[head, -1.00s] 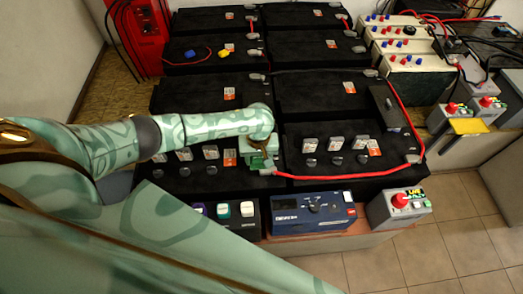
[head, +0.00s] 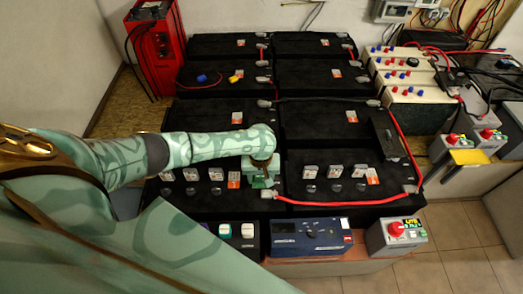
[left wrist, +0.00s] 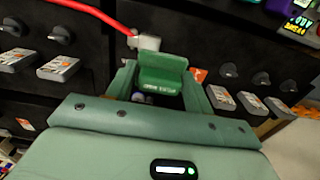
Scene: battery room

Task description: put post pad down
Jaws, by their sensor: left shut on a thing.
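The post pad is a dark green block with a small printed label, seen in the left wrist view (left wrist: 162,72). My left gripper (left wrist: 160,88) is shut on it, one finger on each side. In the head view my left gripper (head: 261,172) is over the front row of black batteries, at the gap between the left one (head: 205,210) and the right one (head: 330,200). A grey cable terminal (head: 268,194) is close beside the pad. I cannot tell whether the pad touches the battery top. My right gripper is out of view.
A red cable (head: 340,203) runs along the front right battery. Vent caps and labels stand on the front batteries. A blue charger (head: 311,237) and a grey box with a red knob (head: 396,236) are in front. A red unit (head: 155,50) stands at the back left.

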